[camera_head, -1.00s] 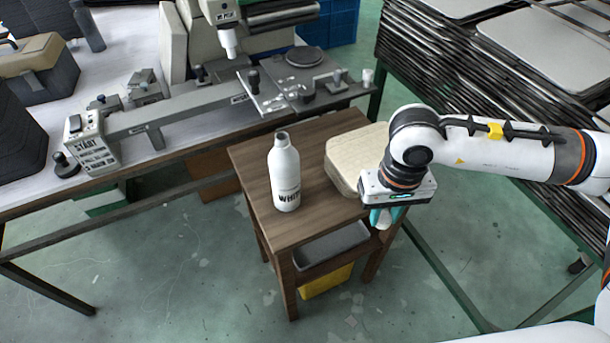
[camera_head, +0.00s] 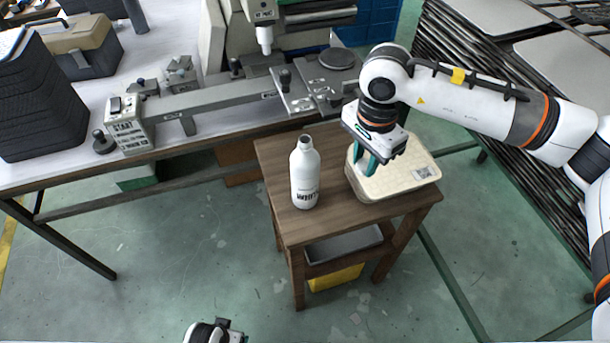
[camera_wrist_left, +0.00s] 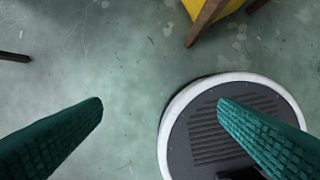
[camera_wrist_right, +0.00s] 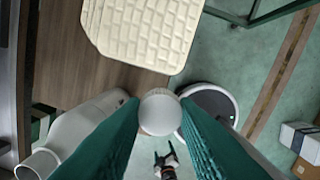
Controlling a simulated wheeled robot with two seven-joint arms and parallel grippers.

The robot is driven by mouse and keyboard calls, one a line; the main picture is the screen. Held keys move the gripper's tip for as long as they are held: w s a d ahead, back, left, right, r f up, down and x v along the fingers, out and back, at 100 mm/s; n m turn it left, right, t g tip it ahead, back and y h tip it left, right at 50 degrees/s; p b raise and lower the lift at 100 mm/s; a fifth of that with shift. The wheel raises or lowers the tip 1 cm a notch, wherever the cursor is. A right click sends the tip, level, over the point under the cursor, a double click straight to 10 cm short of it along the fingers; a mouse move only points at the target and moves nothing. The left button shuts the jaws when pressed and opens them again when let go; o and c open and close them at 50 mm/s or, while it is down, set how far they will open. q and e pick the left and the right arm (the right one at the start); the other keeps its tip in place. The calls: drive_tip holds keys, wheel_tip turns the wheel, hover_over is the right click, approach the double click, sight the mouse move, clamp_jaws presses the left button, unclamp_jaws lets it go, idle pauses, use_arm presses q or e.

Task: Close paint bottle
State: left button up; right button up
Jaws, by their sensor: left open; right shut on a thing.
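The white paint bottle (camera_head: 305,178) stands upright on the small wooden table (camera_head: 290,226), with its mouth open and uncapped. My right gripper (camera_head: 368,166) is shut on a round white cap (camera_wrist_right: 160,112), which the right wrist view shows between the teal fingertips. The fingers hide the cap in the head view. The bottle (camera_wrist_right: 75,132) lies to the left of the cap in the right wrist view, apart from it. My left gripper (camera_wrist_left: 160,118) is open and empty over the floor; only part of its wrist shows at the bottom of the head view.
A cream block with a grid-patterned top (camera_head: 405,178) sits right of the bottle, under my right gripper. A workbench with a machine (camera_head: 190,102) stands behind the table. Racks of dark trays (camera_head: 500,110) stand at the right. Open floor lies in front.

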use_arm(q)
drive_tip(key=w+r+t+p, duration=0.1)
drive_tip(key=w+r+p, duration=0.1)
drive_tip(key=r, duration=1.3)
drive_tip(key=w+r+t+p, duration=0.1)
drive_tip(key=w+r+p, duration=0.1)
drive_tip(key=r, duration=1.4)
drive_tip(key=m+t+h, duration=0.3)
drive_tip(key=t+h, duration=0.5)
drive_tip(key=t, duration=0.4)
approach(299, 177)
drive_tip(key=shift+w+d, duration=0.15)
drive_tip(key=shift+w, duration=0.45)
use_arm(e)
drive_tip(key=w+a+r+m, duration=0.6)
drive_tip(key=a+r+m, duration=0.3)
drive_tip(key=a+m, duration=0.2)
drive_tip(key=shift+m, duration=0.7)
drive_tip(key=shift+a, duration=0.1)
use_arm(q)
drive_tip(key=x, duration=1.2)
drive_tip(key=shift+f, duration=0.15)
